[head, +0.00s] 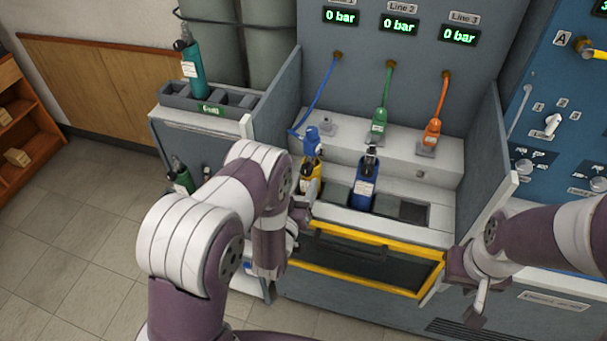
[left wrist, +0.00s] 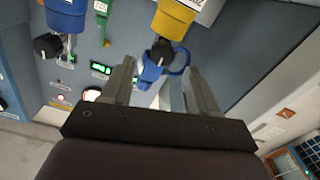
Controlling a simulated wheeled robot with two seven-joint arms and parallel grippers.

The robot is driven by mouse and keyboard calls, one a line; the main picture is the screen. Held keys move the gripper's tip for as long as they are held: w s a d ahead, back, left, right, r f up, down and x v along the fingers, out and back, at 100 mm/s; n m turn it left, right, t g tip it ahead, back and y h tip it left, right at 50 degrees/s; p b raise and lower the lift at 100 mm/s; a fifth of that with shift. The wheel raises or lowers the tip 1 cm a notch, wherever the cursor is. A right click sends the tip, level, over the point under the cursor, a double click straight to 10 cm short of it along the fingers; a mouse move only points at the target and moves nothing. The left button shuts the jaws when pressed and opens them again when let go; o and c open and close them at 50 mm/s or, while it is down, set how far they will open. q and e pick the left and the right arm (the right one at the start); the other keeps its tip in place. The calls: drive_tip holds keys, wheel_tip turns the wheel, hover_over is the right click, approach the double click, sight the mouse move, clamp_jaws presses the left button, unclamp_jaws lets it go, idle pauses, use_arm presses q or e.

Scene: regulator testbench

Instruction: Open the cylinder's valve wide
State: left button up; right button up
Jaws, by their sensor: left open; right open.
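A yellow cylinder (head: 310,186) stands in the bench's front rack, with a blue regulator (head: 312,139) at its top and a blue hose running up to Line 1. In the left wrist view, the yellow cylinder (left wrist: 173,18) shows its black valve knob (left wrist: 162,52) beside the blue regulator (left wrist: 151,74). My left gripper (left wrist: 160,70) is open, its fingers either side of the knob and regulator in that view; I cannot tell whether it touches them. In the head view, my left arm partly hides the gripper. My right gripper (head: 474,296) is open and empty at the bench's front right.
A blue cylinder (head: 364,190) stands right of the yellow one. Green (head: 379,124) and orange (head: 432,131) regulators sit on the ledge behind. All line displays (head: 398,25) read 0 bar. A yellow-framed front panel (head: 370,262) lies below. Green cylinders stand at left.

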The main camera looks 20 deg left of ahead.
sight(305, 173)
use_arm(q)
drive_tip(key=w, duration=0.3)
drive_tip(key=shift+w+a, duration=0.1)
drive_tip(key=shift+a, duration=0.05)
drive_tip(key=shift+w+f, duration=0.1)
drive_tip(key=shift+w, duration=0.3)
drive_tip(key=c, duration=1.1)
drive_tip(key=shift+o, duration=0.2)
